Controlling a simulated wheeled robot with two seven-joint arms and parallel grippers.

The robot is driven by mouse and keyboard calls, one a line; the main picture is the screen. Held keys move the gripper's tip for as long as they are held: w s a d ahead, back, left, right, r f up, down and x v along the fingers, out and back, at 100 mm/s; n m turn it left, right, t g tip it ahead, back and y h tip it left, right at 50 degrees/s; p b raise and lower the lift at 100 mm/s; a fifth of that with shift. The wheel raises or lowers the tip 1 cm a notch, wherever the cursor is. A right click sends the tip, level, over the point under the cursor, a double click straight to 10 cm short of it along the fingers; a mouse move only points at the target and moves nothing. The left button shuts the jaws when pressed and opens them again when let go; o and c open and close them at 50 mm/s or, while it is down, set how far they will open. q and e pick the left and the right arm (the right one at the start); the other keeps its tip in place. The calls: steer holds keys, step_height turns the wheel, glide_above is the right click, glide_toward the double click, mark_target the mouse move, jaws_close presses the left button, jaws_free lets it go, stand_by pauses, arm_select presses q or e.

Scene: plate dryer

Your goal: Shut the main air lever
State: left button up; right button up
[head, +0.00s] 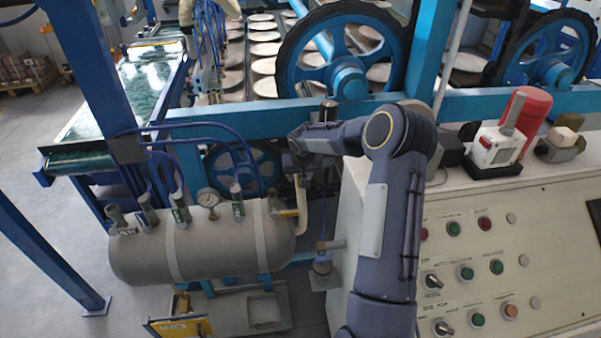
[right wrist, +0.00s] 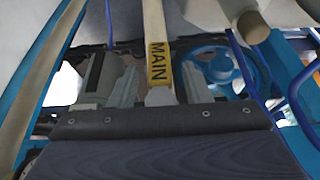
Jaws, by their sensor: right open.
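The main air lever (head: 301,200) is a cream bar at the right end of the grey tank (head: 205,245). In the right wrist view the lever (right wrist: 154,25) carries a yellow MAIN label and runs down between my fingers. My right gripper (head: 299,172) is at the upper part of the lever, its jaws open. In the right wrist view, the fingers of my right gripper (right wrist: 150,78) stand on either side of the lever with gaps visible. Whether either finger touches it cannot be told. My left gripper is not in view.
A pressure gauge (head: 208,198) and several small valves stand on the tank. Blue hoses (head: 215,126) loop above it. A blue beam (head: 250,122) crosses behind my gripper. The control panel (head: 480,260) with buttons is at the right.

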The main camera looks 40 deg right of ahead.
steer(key=shift+f, duration=0.1)
jaws_close()
stand_by(0.5)
steer(key=t+y+b, duration=0.2)
steer(key=y, duration=0.1)
steer(key=shift+w+a+f+m, duration=0.1)
steer(key=shift+a+m, duration=0.1)
steer(key=shift+m, duration=0.2)
steer(key=shift+w+a+t+y+b, duration=0.15)
steer(key=shift+t+y+b, duration=0.25)
steer(key=shift+y+b, duration=0.4)
steer(key=shift+a+r+m+t+y+b, duration=0.25)
steer(key=shift+t+y+b, duration=0.2)
steer(key=shift+b, duration=0.45)
steer(key=shift+r, duration=0.1)
